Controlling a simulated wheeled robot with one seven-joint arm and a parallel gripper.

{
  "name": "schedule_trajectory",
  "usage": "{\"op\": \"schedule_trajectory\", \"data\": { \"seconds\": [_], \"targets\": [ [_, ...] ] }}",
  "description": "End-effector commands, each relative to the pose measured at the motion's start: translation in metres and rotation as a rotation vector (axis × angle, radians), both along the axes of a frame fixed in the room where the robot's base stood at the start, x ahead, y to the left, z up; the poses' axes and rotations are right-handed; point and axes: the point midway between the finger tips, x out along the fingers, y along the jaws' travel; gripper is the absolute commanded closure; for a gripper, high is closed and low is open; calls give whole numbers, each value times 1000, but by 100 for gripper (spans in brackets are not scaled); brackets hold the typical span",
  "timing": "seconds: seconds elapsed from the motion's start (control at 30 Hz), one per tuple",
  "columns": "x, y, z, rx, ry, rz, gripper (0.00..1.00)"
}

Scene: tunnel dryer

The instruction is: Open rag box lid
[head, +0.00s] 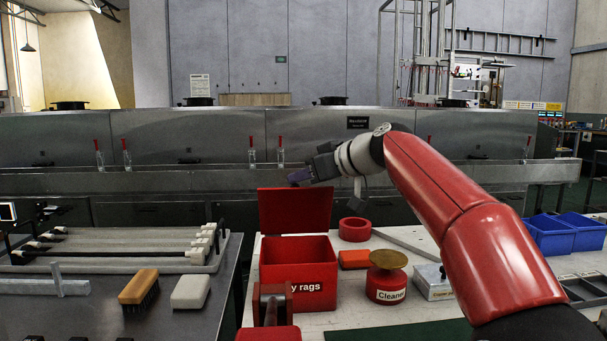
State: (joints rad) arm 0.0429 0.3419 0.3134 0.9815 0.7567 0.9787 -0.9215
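The red rag box (298,262) stands on the white table at its left end. Its front label reads "y rags", with the start hidden behind a red object in front. The red lid (295,211) stands upright at the back of the box, so the box is open at the top. My gripper (297,178) reaches in from the right and is just above the lid's upper edge, near its right half. I cannot tell whether it touches the lid. Its fingers are small and seen from the side, so their opening is unclear.
A red tape roll (355,229), an orange-red block (354,259) and a cleaner tin (386,279) stand right of the box. A wooden brush (139,288) and white block (190,291) lie on the left bench. The long steel dryer (200,143) runs behind.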

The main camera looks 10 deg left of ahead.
Motion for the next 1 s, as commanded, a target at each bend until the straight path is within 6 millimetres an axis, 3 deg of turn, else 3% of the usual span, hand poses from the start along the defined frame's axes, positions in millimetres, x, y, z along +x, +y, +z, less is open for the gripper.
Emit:
{"op": "schedule_trajectory", "data": {
  "seconds": [0.03,0.07,0.63,1.0],
  "targets": [
    [3,0,-13,-12,20,2,62],
    [3,0,-13,-12,20,3,58],
    [-1,1,-6,-5,11,7,58],
    [-28,-42,13,-5,11,5,58]
  ]
}}
